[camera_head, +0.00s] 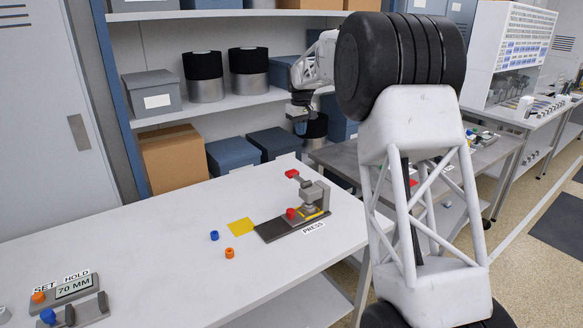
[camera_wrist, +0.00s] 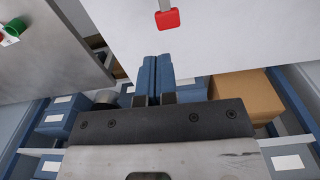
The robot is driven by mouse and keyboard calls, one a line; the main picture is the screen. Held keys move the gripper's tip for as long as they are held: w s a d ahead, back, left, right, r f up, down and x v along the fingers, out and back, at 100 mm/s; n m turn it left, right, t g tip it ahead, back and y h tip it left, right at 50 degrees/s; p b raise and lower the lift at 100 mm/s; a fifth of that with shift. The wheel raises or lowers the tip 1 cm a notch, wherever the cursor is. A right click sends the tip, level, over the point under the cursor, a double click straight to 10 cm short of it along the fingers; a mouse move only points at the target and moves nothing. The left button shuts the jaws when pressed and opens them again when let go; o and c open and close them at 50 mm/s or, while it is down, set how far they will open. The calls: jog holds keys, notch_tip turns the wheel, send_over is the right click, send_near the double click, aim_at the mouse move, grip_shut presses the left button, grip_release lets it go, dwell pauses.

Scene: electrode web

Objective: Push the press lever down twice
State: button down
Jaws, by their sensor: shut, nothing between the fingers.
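The press (camera_head: 313,196) stands on a dark base plate at the right end of the white table, behind a PRESS label. Its lever (camera_head: 292,174) has a red end and sits raised above the base, pointing left. The red lever end (camera_wrist: 167,19) also shows at the top of the wrist view, ahead of my fingertips. My gripper (camera_head: 300,127) is shut and empty, above and behind the lever in the head view. Its blue fingers (camera_wrist: 158,58) lie side by side in the wrist view and are apart from the lever. A red knob (camera_head: 291,213) is low on the press.
A 70 MM display unit (camera_head: 75,287) stands at the front left. Shelves with boxes (camera_head: 180,157) rise behind the white table (camera_head: 140,235).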

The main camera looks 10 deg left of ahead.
aim_at(291, 171)
jog(key=shift+n, duration=0.3)
jog(key=shift+w+a+f, duration=0.75)
jog(key=shift+a+f, duration=0.05)
jog(key=shift+a, duration=0.2)
jog(key=shift+w+a+f, duration=0.75)
jog(key=shift+a+f, duration=0.05)
jog(key=shift+a, duration=0.15)
jog(key=shift+f, duration=0.1)
notch_tip(291, 171, down, 14)
jog(key=shift+r, duration=0.1)
